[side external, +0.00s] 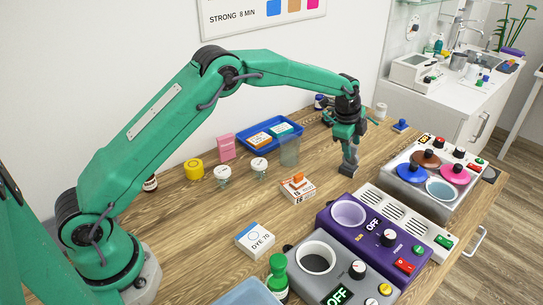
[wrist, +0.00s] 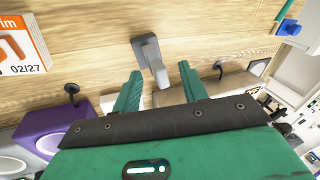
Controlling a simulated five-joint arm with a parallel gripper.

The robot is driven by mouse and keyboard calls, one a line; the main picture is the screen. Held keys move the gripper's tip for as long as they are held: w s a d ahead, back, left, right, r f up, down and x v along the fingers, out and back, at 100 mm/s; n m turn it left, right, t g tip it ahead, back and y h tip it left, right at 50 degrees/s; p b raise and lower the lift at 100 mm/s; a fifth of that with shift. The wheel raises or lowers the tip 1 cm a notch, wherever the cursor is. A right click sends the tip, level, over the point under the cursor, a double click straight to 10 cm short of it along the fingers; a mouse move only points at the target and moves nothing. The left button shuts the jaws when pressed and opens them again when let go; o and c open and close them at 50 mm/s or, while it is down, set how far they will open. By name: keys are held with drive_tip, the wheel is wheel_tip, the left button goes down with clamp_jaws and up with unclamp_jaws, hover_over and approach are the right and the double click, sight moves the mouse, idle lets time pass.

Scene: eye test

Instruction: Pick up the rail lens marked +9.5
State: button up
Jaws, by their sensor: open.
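A small grey upright piece (side external: 348,168) stands on the wooden table below my gripper (side external: 350,140) in the side external view. In the wrist view the grey piece (wrist: 150,58) has a squarish end and a narrower part reaching between my fingers. My gripper (wrist: 160,84) is open, with one green finger on each side of it; I cannot tell if they touch it. No +9.5 marking is readable in either view, so I cannot tell if this piece is the rail lens.
A white box with an orange top (side external: 298,188) lies left of the grey piece. A purple device (side external: 345,222) and a white panel (side external: 400,215) stand in front. A blue tray (side external: 262,138) and a clear cup (side external: 289,150) are behind left. Bare wood lies around the piece.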

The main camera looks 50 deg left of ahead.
clamp_jaws()
drive_tip(key=shift+s+f, duration=0.1)
drive_tip(key=shift+f, duration=0.15)
idle(1.2)
